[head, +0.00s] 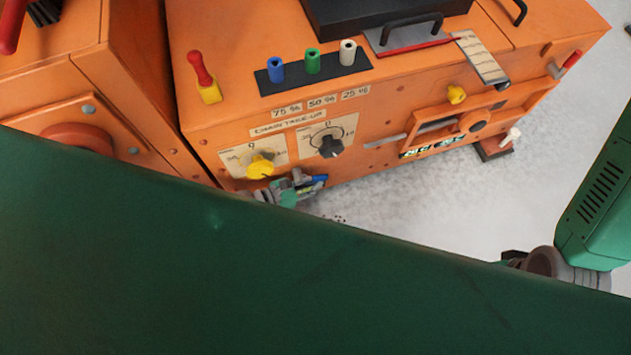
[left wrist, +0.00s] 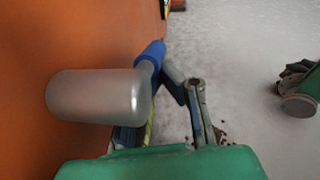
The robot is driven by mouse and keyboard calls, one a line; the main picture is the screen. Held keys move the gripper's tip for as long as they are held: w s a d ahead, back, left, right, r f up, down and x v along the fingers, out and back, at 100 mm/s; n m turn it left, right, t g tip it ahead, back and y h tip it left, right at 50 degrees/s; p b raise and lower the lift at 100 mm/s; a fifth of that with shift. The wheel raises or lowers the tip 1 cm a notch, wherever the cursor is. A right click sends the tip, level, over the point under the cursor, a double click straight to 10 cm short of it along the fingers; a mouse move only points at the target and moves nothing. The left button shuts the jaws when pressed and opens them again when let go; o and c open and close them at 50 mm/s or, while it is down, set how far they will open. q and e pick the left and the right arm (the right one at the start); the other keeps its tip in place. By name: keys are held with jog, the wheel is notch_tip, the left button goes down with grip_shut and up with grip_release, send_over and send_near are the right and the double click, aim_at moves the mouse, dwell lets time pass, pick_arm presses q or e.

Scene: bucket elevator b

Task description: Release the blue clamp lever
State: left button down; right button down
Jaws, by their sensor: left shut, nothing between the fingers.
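The blue clamp lever (head: 319,180) shows at the lower front edge of the orange machine, just right of my left gripper (head: 300,187). In the left wrist view its blue end (left wrist: 151,55) stands out near the orange wall, beyond a grey metal cylinder (left wrist: 98,96) that partly covers my fingers. My left gripper (left wrist: 168,95) is shut and empty, close to the lever; whether it touches cannot be told. My right gripper (head: 514,258) shows only as a dark bit beside its grey wrist, mostly hidden behind a large green shape.
The machine's front carries a yellow knob (head: 260,165) and a black knob (head: 331,145) just above my left gripper. Blue, green and white plugs (head: 312,61) and a red lever (head: 200,68) stand on top. Grey floor (head: 420,205) lies open to the right.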

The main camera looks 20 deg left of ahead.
pick_arm(q)
jog(key=shift+a, duration=0.15)
jog(key=v, duration=1.2)
jog(key=shift+f, duration=0.15)
